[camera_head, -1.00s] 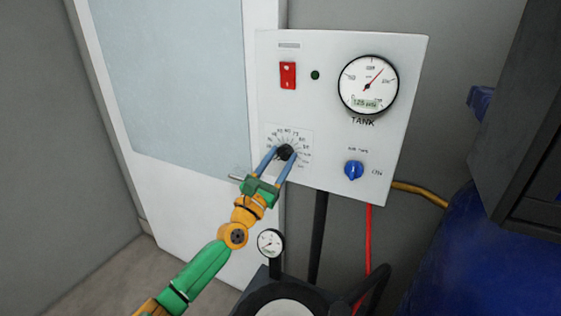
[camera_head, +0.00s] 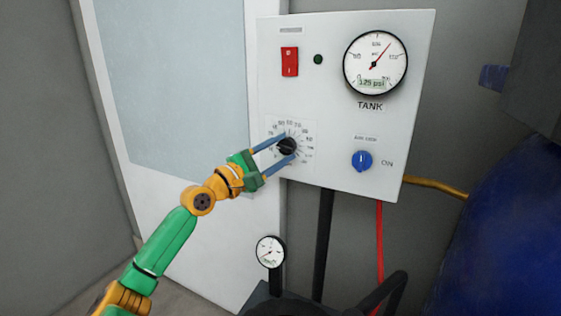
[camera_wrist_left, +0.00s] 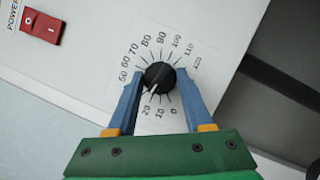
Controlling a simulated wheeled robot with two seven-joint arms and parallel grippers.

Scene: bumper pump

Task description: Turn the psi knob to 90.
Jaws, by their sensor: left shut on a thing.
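The psi knob (camera_head: 287,146) is a small black round knob on a numbered dial on the white panel (camera_head: 345,112). In the left wrist view the knob (camera_wrist_left: 159,77) has a white mark at its lower left, which seems to point between 20 and 50. The 90 is printed above the knob in that view. My left gripper (camera_head: 286,145) reaches in from the lower left, its two blue fingers shut on the knob from opposite sides. The left wrist view shows the fingers (camera_wrist_left: 160,75) on either side of it, hiding some dial numbers. My right gripper is not in view.
The panel also carries a red power switch (camera_head: 290,62), a green light (camera_head: 318,59), a tank gauge (camera_head: 375,63) reading about 125 psi and a blue knob (camera_head: 361,160). A small gauge (camera_head: 270,251) stands below. A blue tank (camera_head: 500,235) is at right.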

